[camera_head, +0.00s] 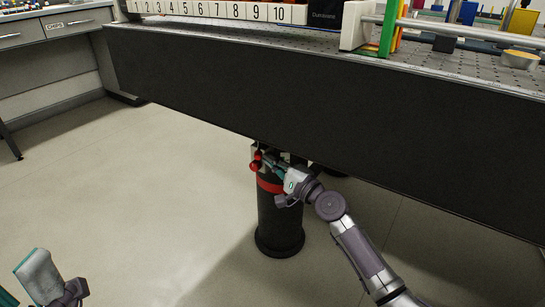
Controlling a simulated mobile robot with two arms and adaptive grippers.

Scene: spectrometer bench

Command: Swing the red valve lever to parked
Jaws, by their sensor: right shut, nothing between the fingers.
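The red valve lever (256,162) is small and sits at the top of a black table leg (280,218), just under the dark bench edge. A red band (269,184) runs round the leg below it. My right gripper (271,163) is shut and empty right beside the lever, reaching in from the lower right. I cannot tell if its fingertips touch the lever. The gripper hides part of the valve's mount. My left gripper (38,276) is only partly in view at the lower left, far from the lever, and its finger state is unclear.
The bench's thick dark front panel (330,110) hangs just above my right gripper. On the bench top stand a numbered row (228,10), a green post (390,28) and a yellow dish (520,59). Grey drawers (55,28) stand at the far left. The floor (130,190) between is clear.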

